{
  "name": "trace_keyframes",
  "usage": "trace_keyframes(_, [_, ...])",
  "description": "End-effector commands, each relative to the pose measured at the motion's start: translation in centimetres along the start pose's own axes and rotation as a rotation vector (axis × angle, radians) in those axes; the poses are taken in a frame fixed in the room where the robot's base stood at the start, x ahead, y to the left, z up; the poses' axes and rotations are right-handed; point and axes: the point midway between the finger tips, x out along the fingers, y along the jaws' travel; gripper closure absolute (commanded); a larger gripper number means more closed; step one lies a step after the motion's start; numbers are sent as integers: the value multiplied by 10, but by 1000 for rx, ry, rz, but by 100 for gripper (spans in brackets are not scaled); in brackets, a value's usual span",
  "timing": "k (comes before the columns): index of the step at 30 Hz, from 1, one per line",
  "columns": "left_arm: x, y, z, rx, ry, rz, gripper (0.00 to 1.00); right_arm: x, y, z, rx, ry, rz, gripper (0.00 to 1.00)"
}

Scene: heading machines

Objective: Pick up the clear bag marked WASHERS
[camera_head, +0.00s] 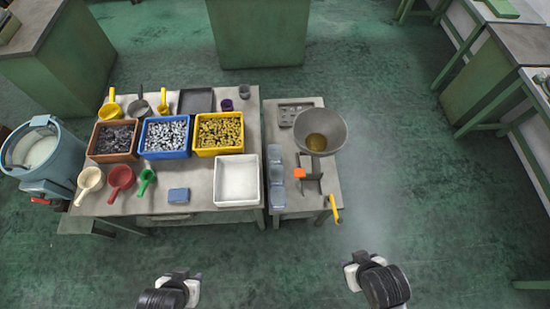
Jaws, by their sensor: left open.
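I cannot make out a bag marked WASHERS; no lettering is readable at this size. A column of small pale blue-grey pieces, perhaps bags or small bins, lies along the left side of the right-hand table: a far one (275,153), a middle one (275,172) and a near one (277,198). My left gripper (180,276) is open and empty at the bottom of the view, over the floor in front of the left table. My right gripper (358,264) is at the bottom right, over the floor and apart from the tables; its fingers are too small to judge.
The left table (200,183) bears a brown bin (114,141), a blue bin (165,137), a yellow bin (219,133), a white tray (236,181) and several scoops. A grey funnel (338,122) stands over the right-hand table (291,205). Floor at right is clear.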

Motion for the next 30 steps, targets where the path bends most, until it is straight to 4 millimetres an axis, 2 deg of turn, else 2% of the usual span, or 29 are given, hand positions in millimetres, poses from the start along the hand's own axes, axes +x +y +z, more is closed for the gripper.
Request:
trace_keyframes(7, [0, 0, 0, 0, 0, 0, 57, 0, 0, 0, 0, 0, 0, 56])
trace_keyframes(24, [0, 0, 0, 0, 0, 0, 57, 0, 0, 0, 0, 0, 0, 1])
trace_keyframes(30, [0, 0, 0, 0, 0, 0, 57, 0, 0, -1, 1, 2, 0, 0])
